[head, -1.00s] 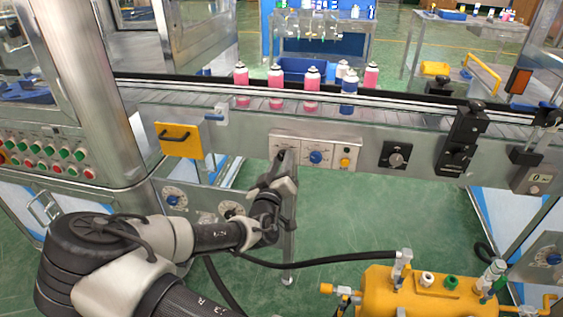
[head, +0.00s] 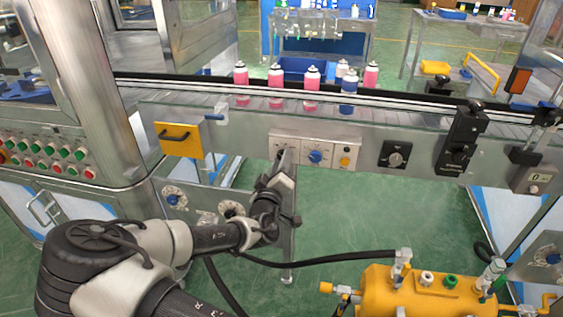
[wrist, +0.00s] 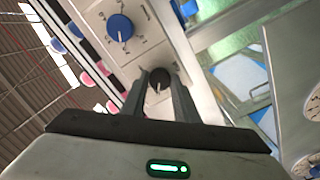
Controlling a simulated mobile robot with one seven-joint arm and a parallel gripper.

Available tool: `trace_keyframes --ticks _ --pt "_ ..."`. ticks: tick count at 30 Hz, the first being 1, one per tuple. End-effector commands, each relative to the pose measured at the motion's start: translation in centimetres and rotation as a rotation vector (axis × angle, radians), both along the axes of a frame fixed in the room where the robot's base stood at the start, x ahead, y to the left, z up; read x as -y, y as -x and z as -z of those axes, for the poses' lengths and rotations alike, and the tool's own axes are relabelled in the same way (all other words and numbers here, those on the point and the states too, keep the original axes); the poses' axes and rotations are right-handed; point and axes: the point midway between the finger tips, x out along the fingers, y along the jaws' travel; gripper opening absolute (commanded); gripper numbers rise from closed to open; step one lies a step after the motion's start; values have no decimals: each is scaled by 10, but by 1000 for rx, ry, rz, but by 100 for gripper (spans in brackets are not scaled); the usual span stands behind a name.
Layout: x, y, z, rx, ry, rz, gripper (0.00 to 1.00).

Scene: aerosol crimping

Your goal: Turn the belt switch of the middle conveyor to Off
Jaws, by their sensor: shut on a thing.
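The middle conveyor (head: 225,117) runs across the head view with a control panel on its front side. The belt switch is a small black knob (wrist: 160,77) on a light plate, seen in the wrist view with a pale pointer mark. My gripper (head: 284,160) reaches up to the left part of the panel, and its fingers (wrist: 158,92) are shut on the black knob from both sides. In the head view the gripper covers the knob. The knob's exact setting and its lettering are too small to read.
Several pink and blue cans (head: 312,76) stand on the belt. A yellow tank (head: 430,290) stands at lower right.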

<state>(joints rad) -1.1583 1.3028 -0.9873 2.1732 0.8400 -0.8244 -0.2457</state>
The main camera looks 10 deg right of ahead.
Motion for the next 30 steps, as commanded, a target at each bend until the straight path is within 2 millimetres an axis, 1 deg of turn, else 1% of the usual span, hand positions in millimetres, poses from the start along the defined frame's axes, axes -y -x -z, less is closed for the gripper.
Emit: trace_keyframes --ticks 1,4,13,17,20,23,30 --pt "0 1 1 -3 2 0 29" --pt "0 0 1 -3 1 0 46" --pt "0 1 0 -1 1 -1 46" --pt "-5 9 0 -3 0 -2 46" --pt "-11 24 -1 -4 1 -3 46" --pt "-21 45 -1 -3 1 -5 46" --pt "-43 100 -1 -3 1 -5 46"
